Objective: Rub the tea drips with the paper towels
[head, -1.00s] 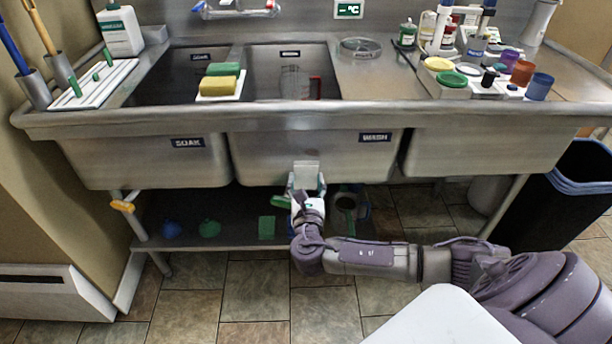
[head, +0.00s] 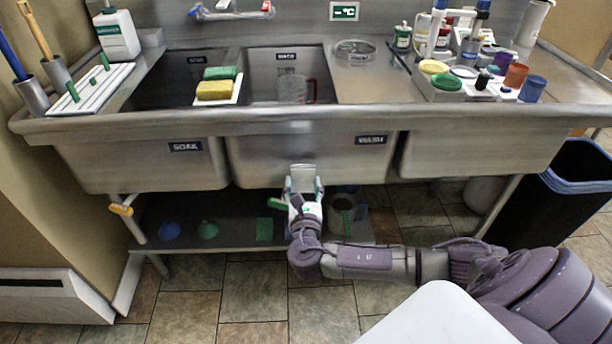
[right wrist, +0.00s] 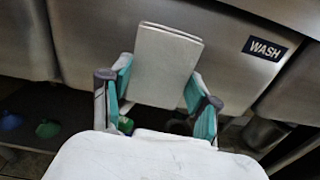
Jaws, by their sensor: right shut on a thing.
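My right gripper (head: 304,186) is shut on a folded stack of white paper towels (head: 303,173), held upright before the front wall of the middle sink basin. The right wrist view shows the paper towels (right wrist: 165,65) between the two teal-padded fingers of the right gripper (right wrist: 160,95), close to the steel basin front (right wrist: 225,60) left of its WASH label. I cannot tell whether the towels touch the steel. No tea drips can be made out; the towels and gripper cover part of the basin front. My left gripper is not in view.
The steel sink rim (head: 310,120) runs above the gripper. A lower shelf (head: 190,240) beneath holds a blue funnel (head: 169,230), a green funnel (head: 208,229) and a pitcher-like vessel (head: 343,212). A dark bin (head: 560,200) stands at the right.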

